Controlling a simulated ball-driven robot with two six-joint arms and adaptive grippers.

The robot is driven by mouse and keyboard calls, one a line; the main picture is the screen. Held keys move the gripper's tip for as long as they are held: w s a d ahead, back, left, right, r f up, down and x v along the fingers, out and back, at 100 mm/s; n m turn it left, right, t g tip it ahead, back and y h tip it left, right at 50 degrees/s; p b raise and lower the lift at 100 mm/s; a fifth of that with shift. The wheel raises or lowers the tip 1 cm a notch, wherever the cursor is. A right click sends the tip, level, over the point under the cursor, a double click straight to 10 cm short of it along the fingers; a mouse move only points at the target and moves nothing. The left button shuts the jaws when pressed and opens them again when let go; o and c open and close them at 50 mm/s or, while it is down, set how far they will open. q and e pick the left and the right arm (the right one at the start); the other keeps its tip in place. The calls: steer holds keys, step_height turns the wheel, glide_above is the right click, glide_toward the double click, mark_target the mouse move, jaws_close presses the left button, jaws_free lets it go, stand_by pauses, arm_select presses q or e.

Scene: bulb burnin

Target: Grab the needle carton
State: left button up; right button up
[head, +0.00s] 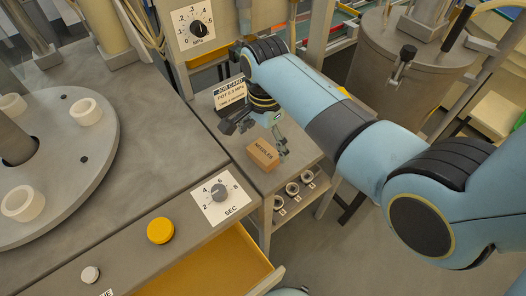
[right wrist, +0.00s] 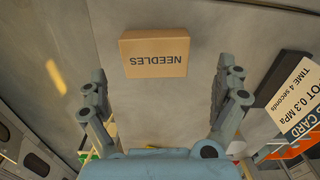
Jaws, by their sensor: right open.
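The needle carton (head: 263,155) is a small brown box marked "NEEDLES" on the narrow grey side shelf in the head view. It also shows in the right wrist view (right wrist: 154,54), upside down, beyond the fingers and roughly centred between them. My right gripper (head: 259,133) is open above the shelf, close to the carton. In the right wrist view its two fingers (right wrist: 163,90) are spread wide, with nothing between the tips. My left gripper is not in view.
A job card (head: 230,94) stands behind the gripper on the shelf, and also shows in the right wrist view (right wrist: 294,98). A timer dial (head: 219,194) and yellow button (head: 160,230) are on the left bench. A steel pot (head: 409,72) stands at right. Small rings (head: 292,188) sit below the shelf.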

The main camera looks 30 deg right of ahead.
mark_target(266, 149)
steer(key=f, duration=0.3)
steer(key=shift+s+f, duration=0.25)
steer(key=shift+c, duration=0.3)
steer(key=c, duration=0.4)
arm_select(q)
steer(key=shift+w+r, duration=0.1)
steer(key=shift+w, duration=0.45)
arm_select(e)
steer(key=c, duration=0.7)
steer(key=shift+r, duration=0.1)
